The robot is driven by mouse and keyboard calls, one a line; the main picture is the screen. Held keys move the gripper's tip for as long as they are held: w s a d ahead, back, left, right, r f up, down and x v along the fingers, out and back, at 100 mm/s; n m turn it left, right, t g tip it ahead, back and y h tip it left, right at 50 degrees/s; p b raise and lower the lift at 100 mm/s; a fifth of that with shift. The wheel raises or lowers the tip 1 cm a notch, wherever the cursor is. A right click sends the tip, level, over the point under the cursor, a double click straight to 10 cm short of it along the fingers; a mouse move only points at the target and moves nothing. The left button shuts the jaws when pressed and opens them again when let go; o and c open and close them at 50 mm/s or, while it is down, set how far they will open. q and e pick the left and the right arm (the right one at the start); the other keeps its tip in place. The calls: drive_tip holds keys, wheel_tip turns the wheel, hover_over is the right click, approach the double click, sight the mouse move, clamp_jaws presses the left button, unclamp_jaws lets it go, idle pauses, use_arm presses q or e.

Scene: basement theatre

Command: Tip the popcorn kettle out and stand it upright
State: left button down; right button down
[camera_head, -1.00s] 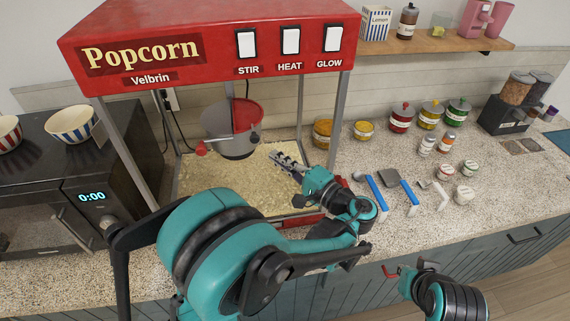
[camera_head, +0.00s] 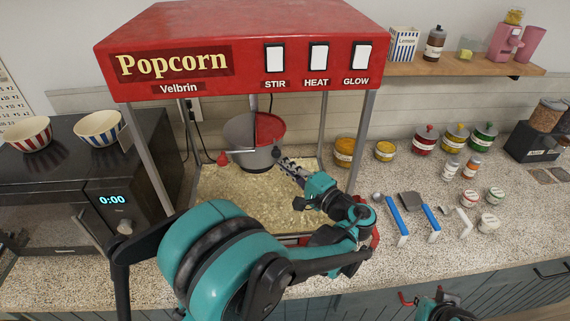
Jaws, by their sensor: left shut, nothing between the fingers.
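The popcorn kettle (camera_head: 240,131) is a grey pot with a red half on top. It hangs upright, or nearly so, inside the red popcorn machine (camera_head: 240,75), above a bed of popcorn (camera_head: 235,200). Its handle with a red knob (camera_head: 223,159) sticks out at the front left. My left gripper (camera_head: 286,167) is shut and empty, inside the machine just right of and below the kettle's front right side. I cannot tell whether it touches the kettle. My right gripper (camera_head: 424,301) is low at the bottom edge, partly cut off; its fingers are unclear.
A black microwave (camera_head: 140,160) with two striped bowls (camera_head: 100,126) stands to the left. The machine's metal posts (camera_head: 362,140) stand around the kettle.

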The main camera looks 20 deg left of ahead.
use_arm(q)
drive_tip(key=shift+s+a+f+b, duration=0.15)
drive_tip(key=shift+a+f+b, duration=0.05)
drive_tip(key=shift+a+b, duration=0.1)
idle(0.4)
drive_tip(key=a+m+b, duration=0.1)
drive_tip(key=s+a+f+m+t+b, duration=0.1)
drive_tip(key=s+a+m+y+b, duration=0.1)
drive_tip(key=a, duration=0.1)
drive_tip(key=shift+f+t+b, duration=0.3)
drive_tip(key=shift+f, duration=0.1)
drive_tip(key=s+a+r+m+t+y+p, duration=0.1)
drive_tip(key=s+a+r+m+t, duration=0.3)
drive_tip(key=a+r, duration=0.6)
drive_tip(key=shift+s+a+m+t+p, duration=0.3)
drive_tip(key=shift+s+a+m+p, duration=0.4)
drive_tip(key=shift+s+a+m, duration=0.7)
drive_tip(key=shift+w+a+m, duration=0.1)
drive_tip(key=shift+w+m, duration=0.2)
drive_tip(key=shift+m, duration=0.2)
